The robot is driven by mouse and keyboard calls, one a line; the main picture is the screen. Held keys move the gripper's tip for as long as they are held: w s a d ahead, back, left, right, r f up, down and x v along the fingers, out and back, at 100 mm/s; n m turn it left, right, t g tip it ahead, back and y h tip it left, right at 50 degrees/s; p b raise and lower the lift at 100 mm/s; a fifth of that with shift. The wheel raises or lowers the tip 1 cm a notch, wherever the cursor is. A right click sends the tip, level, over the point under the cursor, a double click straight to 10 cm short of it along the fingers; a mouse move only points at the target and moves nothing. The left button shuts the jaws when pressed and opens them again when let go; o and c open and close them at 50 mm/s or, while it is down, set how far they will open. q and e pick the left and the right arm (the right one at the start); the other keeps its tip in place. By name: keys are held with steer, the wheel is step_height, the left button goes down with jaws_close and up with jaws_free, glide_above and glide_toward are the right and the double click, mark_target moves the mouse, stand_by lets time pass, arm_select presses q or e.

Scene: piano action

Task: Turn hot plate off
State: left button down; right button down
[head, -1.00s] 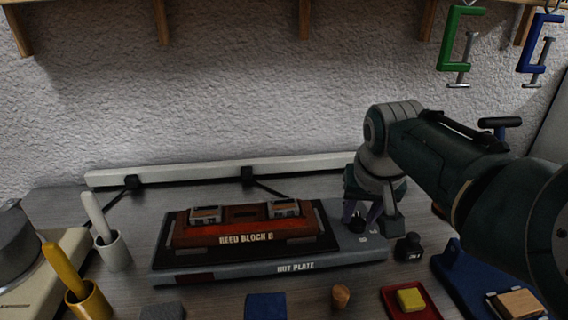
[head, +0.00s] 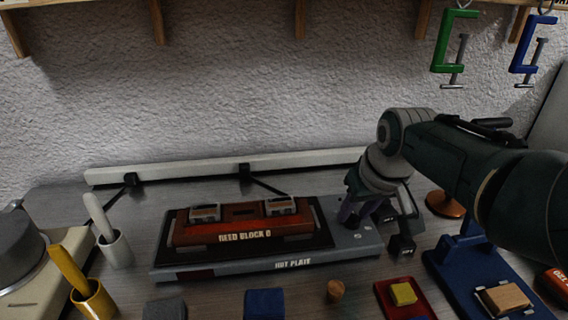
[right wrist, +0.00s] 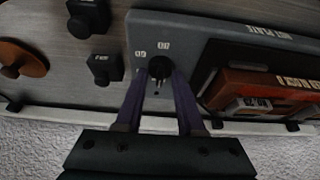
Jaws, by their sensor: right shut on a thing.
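The grey hot plate (head: 310,262) lies on the bench, with a red block marked as a reed block on its dark heating surface. In the right wrist view the hot plate (right wrist: 185,30) appears upside down. Its black round knob (right wrist: 159,67) sits between my fingertips, with small white labels beside it. My right gripper (head: 358,218) is over the right end of the hot plate. In the right wrist view the gripper (right wrist: 160,76) has its two purple fingers shut on the knob. The head view hides the knob behind the gripper. My left gripper is out of view.
Small black blocks (head: 402,247) stand just right of the hot plate. A blue stand (head: 455,275) and a red tray (head: 421,308) are at front right. Cups with a white handle (head: 116,250) and a yellow handle (head: 96,300) stand left. A white rail (head: 200,171) runs behind.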

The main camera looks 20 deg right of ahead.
steer(key=c, duration=0.5)
jaws_free()
steer(key=shift+s+r+p, duration=0.1)
steer(key=shift+r+p, duration=0.35)
steer(key=shift+r, duration=0.1)
steer(key=p+v, duration=0.4)
steer(key=v, duration=0.5)
steer(key=shift+f, duration=0.1)
